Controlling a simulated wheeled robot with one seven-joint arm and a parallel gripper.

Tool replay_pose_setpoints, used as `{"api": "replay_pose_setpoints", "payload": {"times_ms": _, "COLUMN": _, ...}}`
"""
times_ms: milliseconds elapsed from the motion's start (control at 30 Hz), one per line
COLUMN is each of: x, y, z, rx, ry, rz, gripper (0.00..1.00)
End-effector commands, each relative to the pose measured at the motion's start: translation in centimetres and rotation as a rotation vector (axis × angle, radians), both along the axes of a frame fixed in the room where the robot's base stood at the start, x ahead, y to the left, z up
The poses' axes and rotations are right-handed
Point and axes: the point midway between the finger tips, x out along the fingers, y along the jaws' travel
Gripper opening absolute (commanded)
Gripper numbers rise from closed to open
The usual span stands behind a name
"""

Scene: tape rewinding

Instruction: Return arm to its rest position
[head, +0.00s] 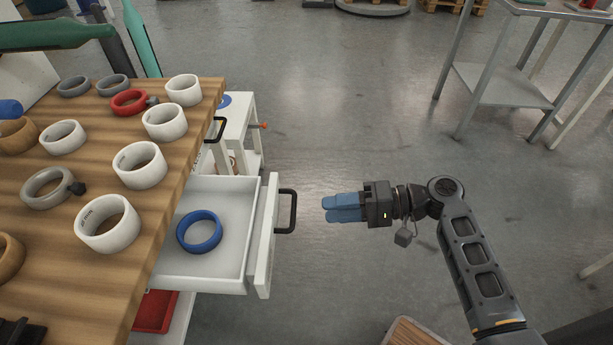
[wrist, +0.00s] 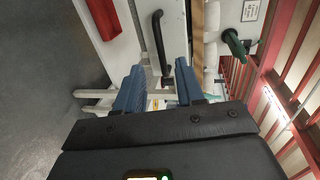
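My gripper (head: 326,209) hangs in free air over the floor in the head view, right of the open drawer's black handle (head: 287,211) and apart from it. Its blue fingers point left toward the drawer. In the wrist view the two fingers (wrist: 159,76) stand apart with nothing between them. My arm reaches in from the lower right of the head view, bent at the elbow. The black handle also shows beyond the fingers in the wrist view (wrist: 160,42).
The white drawer (head: 238,279) is pulled out and holds a blue ring (head: 199,232). A wooden worktop (head: 70,245) at left bears several white, grey and red rings. A red bin (head: 155,311) sits below. A metal table (head: 500,84) stands back right. Floor between is clear.

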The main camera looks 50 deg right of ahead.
Motion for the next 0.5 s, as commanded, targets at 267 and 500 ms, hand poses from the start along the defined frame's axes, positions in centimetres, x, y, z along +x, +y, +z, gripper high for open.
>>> {"api": "replay_pose_setpoints", "payload": {"times_ms": 267, "x": -0.1, "y": 0.1, "z": -0.1, "rx": -0.004, "ry": 0.005, "rz": -0.002, "gripper": 0.38}}
{"api": "replay_pose_setpoints", "payload": {"times_ms": 500, "x": -3.0, "y": 2.5, "z": -4.3, "rx": -0.184, "ry": 0.157, "rz": -0.067, "gripper": 0.38}}
